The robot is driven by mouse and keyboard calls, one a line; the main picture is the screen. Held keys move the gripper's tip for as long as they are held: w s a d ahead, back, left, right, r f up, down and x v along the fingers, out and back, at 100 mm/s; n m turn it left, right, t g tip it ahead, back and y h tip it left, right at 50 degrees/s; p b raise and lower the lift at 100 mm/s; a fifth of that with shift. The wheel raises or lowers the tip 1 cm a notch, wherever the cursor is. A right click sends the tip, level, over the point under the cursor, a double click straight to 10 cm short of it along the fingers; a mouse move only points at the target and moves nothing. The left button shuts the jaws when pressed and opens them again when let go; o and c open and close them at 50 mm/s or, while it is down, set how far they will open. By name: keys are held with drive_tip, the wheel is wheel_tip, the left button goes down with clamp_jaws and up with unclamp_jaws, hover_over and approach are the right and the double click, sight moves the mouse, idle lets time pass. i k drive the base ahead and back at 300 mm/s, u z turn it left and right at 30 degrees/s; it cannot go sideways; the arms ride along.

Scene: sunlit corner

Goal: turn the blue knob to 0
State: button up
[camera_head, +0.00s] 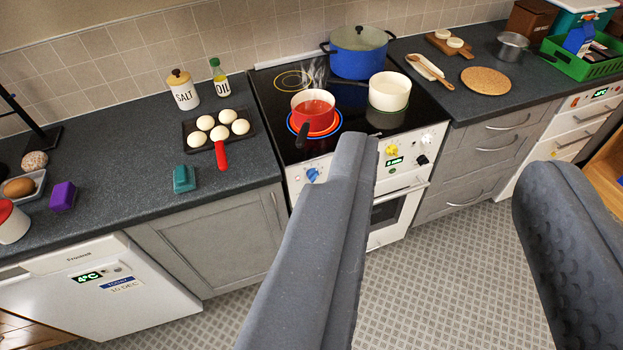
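The blue knob (312,174) is at the left end of the white stove's front panel (409,146). It is small, and I cannot read its setting. My gripper (449,160) is open and empty, with two wide-apart grey fingers in the foreground. The left finger's tip is to the right of the blue knob in the picture and hides the middle of the panel. A red pot (313,112) with red contents stands on the front left burner, which has blue and red rings around it.
The panel also has a yellow knob (391,150), a black knob (422,160) and a green display (395,161). A blue lidded pot (358,52) and a cream pot (389,91) stand on the hob. A tray of dough balls (219,127) with a red handle sits left. The floor in front is clear.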

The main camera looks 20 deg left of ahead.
sight(313, 174)
drive_tip(key=i, duration=0.95)
drive_tip(key=z, duration=0.05)
